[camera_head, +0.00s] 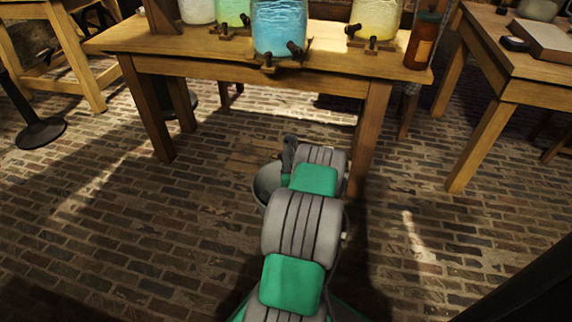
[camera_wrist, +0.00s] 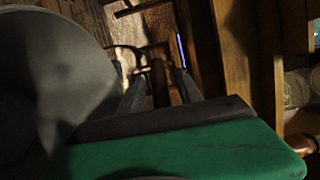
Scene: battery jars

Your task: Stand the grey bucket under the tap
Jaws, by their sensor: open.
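The grey bucket (camera_head: 266,181) is on or just above the brick floor at the table's front, mostly hidden behind my arm in the head view. In the wrist view the large grey round shape at left looks like the bucket (camera_wrist: 55,75). My gripper (camera_wrist: 158,88) is open beside it. A dark brown rod, perhaps the bucket's handle grip (camera_wrist: 158,80), shows between the two fingers; I cannot tell if they touch it. The jars have dark taps; the blue jar (camera_head: 280,24) has its tap (camera_head: 294,48) at the table's front edge.
The wooden table (camera_head: 210,45) also carries white, green and yellow jars and a brown bottle (camera_head: 422,42). Its front legs flank my arm, the right one close. A second table (camera_head: 525,75) stands at right.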

